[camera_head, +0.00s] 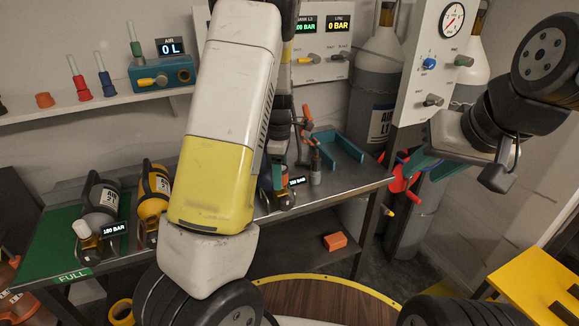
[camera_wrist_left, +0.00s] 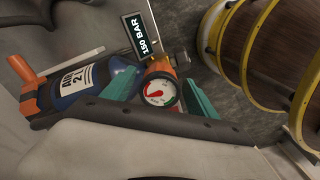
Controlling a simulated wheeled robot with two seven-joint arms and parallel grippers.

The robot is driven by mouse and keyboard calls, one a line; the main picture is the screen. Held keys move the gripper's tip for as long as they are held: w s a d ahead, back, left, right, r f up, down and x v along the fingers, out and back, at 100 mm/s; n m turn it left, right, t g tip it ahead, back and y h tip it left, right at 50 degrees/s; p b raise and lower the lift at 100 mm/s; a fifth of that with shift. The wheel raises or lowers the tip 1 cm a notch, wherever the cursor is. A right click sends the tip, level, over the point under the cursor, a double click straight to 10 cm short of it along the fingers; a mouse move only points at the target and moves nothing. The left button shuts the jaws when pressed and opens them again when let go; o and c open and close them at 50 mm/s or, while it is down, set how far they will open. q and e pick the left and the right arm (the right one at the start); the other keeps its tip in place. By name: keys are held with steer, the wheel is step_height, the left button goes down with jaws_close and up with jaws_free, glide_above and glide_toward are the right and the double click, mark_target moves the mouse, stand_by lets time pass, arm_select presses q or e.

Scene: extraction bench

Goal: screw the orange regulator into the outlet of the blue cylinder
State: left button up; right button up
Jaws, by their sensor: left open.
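The blue cylinder (camera_wrist_left: 115,80) lies on its side in the left wrist view, with a white label and an orange cap at its far end. At its valve end sits an orange regulator (camera_wrist_left: 163,70) with a white round gauge. Whether its thread is seated in the outlet cannot be told. My left gripper (camera_wrist_left: 160,94) is open, its teal fingers on either side of the gauge. In the head view my left arm hides most of this cylinder and gripper. My right gripper (camera_head: 428,166) has its teal fingers apart beside the bench's right corner, close to a red part (camera_head: 402,179).
On the bench (camera_head: 335,190), a grey cylinder (camera_head: 101,197) and a yellow cylinder (camera_head: 153,197) lie at the left. A gauge panel (camera_head: 420,75) hangs above the right corner.

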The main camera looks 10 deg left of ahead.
arm_select(q)
jaws_close()
steer(key=m, duration=2.2)
steer(key=shift+m, duration=0.4)
steer(key=m, duration=0.5)
jaws_free()
